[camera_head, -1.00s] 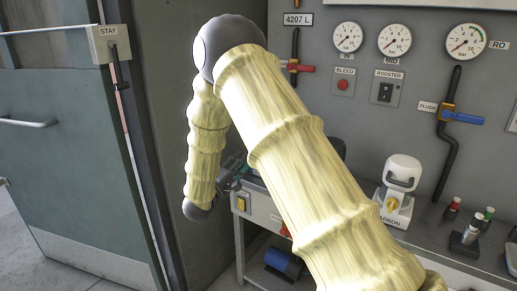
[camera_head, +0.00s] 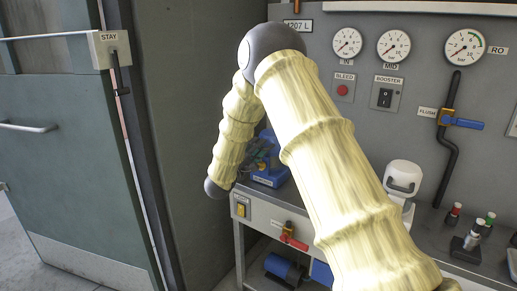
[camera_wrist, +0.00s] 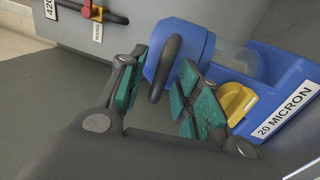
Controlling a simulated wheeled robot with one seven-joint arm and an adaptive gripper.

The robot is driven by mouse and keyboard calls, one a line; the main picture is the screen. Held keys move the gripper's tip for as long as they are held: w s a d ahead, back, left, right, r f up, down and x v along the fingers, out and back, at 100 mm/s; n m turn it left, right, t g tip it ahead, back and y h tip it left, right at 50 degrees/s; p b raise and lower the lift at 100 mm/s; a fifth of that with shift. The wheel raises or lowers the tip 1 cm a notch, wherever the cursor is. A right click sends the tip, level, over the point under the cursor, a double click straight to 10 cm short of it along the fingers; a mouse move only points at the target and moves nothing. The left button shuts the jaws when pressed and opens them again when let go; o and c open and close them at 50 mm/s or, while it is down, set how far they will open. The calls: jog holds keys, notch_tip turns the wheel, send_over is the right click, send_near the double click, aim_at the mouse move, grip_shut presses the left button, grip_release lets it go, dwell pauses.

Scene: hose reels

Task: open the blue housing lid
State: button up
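The blue housing (camera_wrist: 280,80), labelled "20 MICRON", fills the right of the wrist view. Its blue lid (camera_wrist: 193,45) stands raised at the left end and carries a black handle (camera_wrist: 168,62). A yellow latch or knob (camera_wrist: 235,101) is on the housing front. My gripper (camera_wrist: 163,68) is open, with its green-padded fingers on either side of the handle; whether either pad touches it cannot be told. In the head view the housing (camera_head: 270,179) sits at the bench's left end, partly hidden by my arm, and the fingers are hard to make out.
The bench (camera_head: 262,212) has a red-handled valve (camera_head: 290,238) on its front. A grey panel with gauges (camera_head: 393,46) rises behind. A green door (camera_head: 65,150) is at the left.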

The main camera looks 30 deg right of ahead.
jog(key=shift+w+d, duration=0.15)
jog(key=shift+d, duration=0.1)
jog(key=shift+c, duration=0.3)
grip_shut()
jog(key=shift+r, duration=0.1)
jog(key=shift+r, duration=0.1)
